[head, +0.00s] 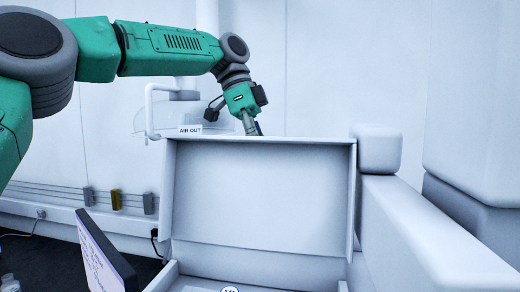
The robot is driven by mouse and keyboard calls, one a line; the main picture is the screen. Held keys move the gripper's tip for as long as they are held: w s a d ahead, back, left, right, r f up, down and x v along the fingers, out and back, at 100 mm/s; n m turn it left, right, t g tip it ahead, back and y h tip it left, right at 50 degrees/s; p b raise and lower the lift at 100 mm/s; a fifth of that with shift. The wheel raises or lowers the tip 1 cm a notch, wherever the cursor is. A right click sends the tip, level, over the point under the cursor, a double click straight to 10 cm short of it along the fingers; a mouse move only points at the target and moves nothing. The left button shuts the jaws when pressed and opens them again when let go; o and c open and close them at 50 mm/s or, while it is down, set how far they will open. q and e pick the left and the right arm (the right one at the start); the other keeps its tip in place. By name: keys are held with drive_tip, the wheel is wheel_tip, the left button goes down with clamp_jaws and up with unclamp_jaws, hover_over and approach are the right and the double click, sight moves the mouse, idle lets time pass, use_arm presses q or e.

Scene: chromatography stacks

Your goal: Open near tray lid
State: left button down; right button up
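The white tray lid (262,190) stands raised, close to upright, in the middle of the head view. Its shallow inner face and side rims face me. The white tray (163,277) shows below it at the bottom edge, mostly cut off by the frame. My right gripper is out of view.
A dark-edged screen (105,254) stands tilted at the lower left. A white block-like housing (425,235) runs along the right, close to the lid. An "AIR OUT" label (190,130) is behind the lid. A wall rail with small connectors (116,199) is at the left.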

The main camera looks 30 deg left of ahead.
use_arm(q)
drive_tip(key=shift+w+r, duration=0.15)
drive_tip(key=shift+r, duration=0.25)
drive_tip(key=c, duration=1.6)
unclamp_jaws()
drive_tip(key=shift+w, duration=0.1)
drive_tip(key=shift+o, duration=0.2)
drive_tip(key=shift+w+f, duration=0.15)
drive_tip(key=shift+f, duration=0.1)
drive_tip(key=v, duration=0.7)
drive_tip(key=shift+a+r, duration=0.15)
drive_tip(key=shift+a, duration=0.15)
drive_tip(key=shift+w, duration=0.1)
